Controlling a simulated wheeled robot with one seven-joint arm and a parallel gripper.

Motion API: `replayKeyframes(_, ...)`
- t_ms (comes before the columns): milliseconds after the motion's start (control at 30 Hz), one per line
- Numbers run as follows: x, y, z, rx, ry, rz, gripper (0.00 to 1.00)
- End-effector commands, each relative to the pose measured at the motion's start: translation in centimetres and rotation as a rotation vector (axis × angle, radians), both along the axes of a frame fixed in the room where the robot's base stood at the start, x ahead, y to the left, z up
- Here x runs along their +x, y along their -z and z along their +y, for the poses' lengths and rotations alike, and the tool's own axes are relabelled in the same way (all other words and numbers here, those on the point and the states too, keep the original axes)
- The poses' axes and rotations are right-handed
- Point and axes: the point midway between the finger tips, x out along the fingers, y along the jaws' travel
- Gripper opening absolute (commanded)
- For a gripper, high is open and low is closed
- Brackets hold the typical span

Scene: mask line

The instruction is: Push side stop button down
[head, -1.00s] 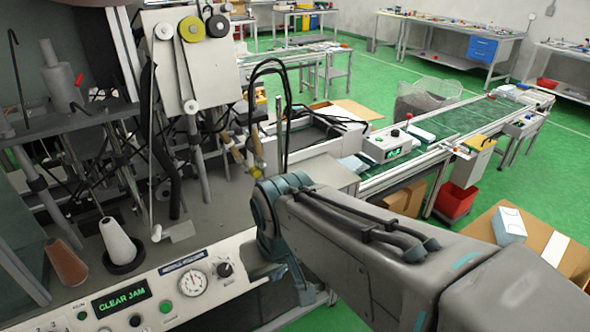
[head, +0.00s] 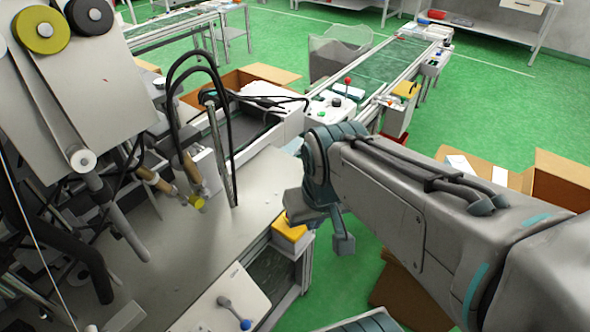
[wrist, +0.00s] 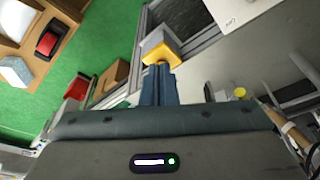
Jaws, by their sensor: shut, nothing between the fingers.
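A yellow and grey box (head: 291,232) sits on the side of the machine, just past the front corner of its grey top. It also shows in the wrist view (wrist: 166,52), straight beyond my fingertips. My gripper (wrist: 159,68) is shut and empty, with its blue-grey fingers side by side. The fingertips overlap the near edge of the yellow part in the wrist view; I cannot tell whether they touch it. No stop button shows clearly; the face of the box near the fingertips is partly hidden by them. In the head view my arm comes in from the right, its end close to the box.
The machine's grey top (head: 235,225) lies left of my arm, with hoses and rollers above it. A conveyor (head: 375,65) runs behind. Cardboard boxes (head: 560,180) stand on the green floor at right.

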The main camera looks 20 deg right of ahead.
Motion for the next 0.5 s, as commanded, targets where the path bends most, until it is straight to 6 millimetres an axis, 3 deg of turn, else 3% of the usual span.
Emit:
replayKeyframes(367,0.1,0.0,0.0,0.002,0.007,0.002,0.00)
replayKeyframes(500,1.6,-0.4,-0.3,0.027,0.098,0.030,0.00)
